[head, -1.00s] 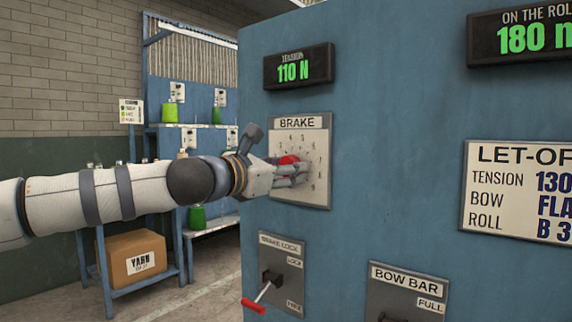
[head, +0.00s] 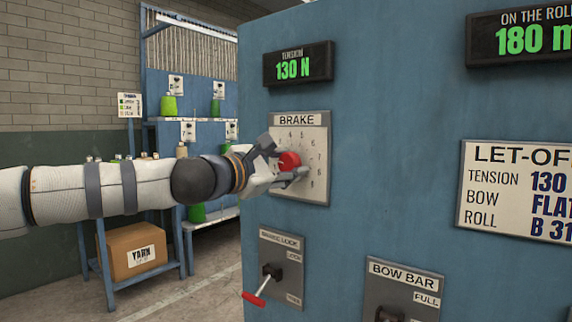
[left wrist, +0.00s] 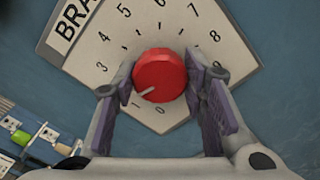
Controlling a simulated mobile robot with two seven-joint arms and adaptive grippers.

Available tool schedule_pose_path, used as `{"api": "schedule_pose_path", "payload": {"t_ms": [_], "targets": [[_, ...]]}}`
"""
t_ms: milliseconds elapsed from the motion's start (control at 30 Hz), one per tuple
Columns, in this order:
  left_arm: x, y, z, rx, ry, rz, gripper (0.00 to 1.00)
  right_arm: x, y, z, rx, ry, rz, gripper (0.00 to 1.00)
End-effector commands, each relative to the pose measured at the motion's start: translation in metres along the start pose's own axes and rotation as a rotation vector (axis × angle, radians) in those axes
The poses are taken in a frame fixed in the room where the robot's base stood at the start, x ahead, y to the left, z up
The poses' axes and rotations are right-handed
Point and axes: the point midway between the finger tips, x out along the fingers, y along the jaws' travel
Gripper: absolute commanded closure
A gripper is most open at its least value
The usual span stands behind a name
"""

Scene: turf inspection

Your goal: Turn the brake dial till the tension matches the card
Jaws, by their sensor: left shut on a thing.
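The red brake dial (head: 289,160) sits on a white numbered plate (head: 314,184) labelled BRAKE. My left gripper (head: 291,163) is shut on the dial. In the left wrist view the fingers press the red dial (left wrist: 160,72) from both sides, and its white mark points to the lower left, towards the low numbers. The tension display (head: 298,65) above reads 130 N in green. The let-off card (head: 516,190) at the right lists tension 130, bow FLAT and a roll code cut off by the picture edge. My right gripper is not in view.
Below the dial is the brake lock lever (head: 256,297) with a red handle. A bow bar panel (head: 403,291) is to its right. A second display (head: 520,38) reads 180. At the back left stand blue shelves and a yarn box (head: 137,249).

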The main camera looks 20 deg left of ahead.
Motion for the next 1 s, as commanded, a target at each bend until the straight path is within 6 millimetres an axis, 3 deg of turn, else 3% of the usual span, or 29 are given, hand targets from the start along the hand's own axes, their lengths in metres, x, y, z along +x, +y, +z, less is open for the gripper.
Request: {"api": "schedule_pose_path", "payload": {"t_ms": [267,300,400,733,867,1000], "targets": [[0.0,0.0,0.0,0.001,0.0,0.0,0.89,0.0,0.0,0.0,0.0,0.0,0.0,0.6],[0.0,0.0,0.0,0.0,0.0,0.0,0.59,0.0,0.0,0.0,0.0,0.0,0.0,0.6],[0.0,0.0,0.0,0.0,0.0,0.0,0.41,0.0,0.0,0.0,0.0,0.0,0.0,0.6],[-0.004,0.001,0.0,-0.001,0.0,0.001,0.41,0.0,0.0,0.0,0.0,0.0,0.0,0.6],[-0.031,0.001,0.0,-0.003,-0.001,0.002,0.41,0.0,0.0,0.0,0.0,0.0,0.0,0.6],[-0.071,0.002,0.001,-0.002,-0.003,0.003,0.41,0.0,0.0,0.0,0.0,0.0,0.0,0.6]]}}
